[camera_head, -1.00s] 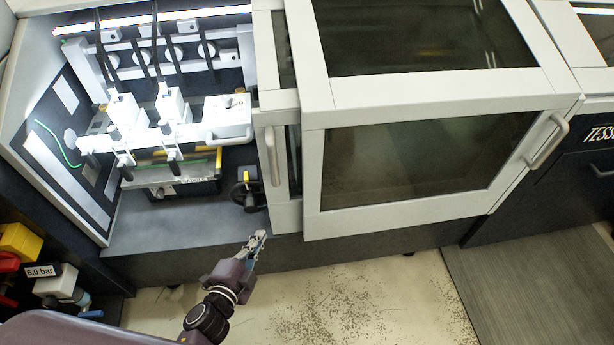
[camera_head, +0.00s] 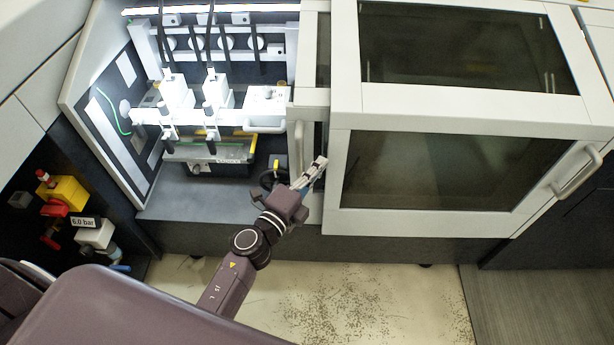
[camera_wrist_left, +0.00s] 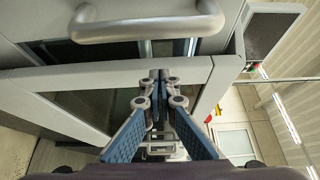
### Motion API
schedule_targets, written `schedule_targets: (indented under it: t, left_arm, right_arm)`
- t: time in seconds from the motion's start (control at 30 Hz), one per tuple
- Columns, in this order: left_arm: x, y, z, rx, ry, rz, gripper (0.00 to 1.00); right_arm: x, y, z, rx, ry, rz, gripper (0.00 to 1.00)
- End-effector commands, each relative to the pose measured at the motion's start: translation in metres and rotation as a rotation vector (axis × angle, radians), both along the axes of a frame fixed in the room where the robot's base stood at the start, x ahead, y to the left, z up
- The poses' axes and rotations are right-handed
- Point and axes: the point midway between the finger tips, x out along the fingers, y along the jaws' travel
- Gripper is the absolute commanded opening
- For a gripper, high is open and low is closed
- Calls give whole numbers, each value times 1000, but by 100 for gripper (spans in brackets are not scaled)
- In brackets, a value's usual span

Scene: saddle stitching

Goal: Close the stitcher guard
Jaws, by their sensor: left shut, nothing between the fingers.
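The stitcher guard (camera_head: 310,110) is a pale grey frame with a dark window, pushed to the right so the left bay is open. Most of it is hidden behind the neighbouring windowed cover. Its upright bar handle (camera_head: 298,148) is on its left edge; a bar handle also shows large at the top of the left wrist view (camera_wrist_left: 145,28). My left gripper (camera_head: 318,168) is shut and empty, in front of the guard's lower part, just right of and below the handle. In the left wrist view the fingertips (camera_wrist_left: 158,80) are together below the handle, apart from it.
The open bay holds white stitching heads (camera_head: 190,100) under a bright lamp. The windowed cover (camera_head: 350,190) with its own handle (camera_head: 576,172) fills the right. A yellow and red air unit (camera_head: 65,195) is at lower left.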

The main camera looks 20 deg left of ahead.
Motion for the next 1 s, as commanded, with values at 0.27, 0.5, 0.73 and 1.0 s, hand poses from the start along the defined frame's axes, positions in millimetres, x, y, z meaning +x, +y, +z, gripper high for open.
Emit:
schedule_targets:
  t: [0.27,0.5,0.73,1.0]
  left_arm:
    - [5,30,0,0,1,0,0]
    - [4,38,0,-1,0,0,0]
    - [4,38,-1,-1,1,0,0]
    - [-2,57,-2,4,2,2,0]
  right_arm:
    - [1,-9,4,-10,-1,-4,51]
    - [1,-9,5,-11,0,-4,51]
    - [0,-9,4,-10,0,-3,51]
    - [0,-5,2,-6,2,-3,51]
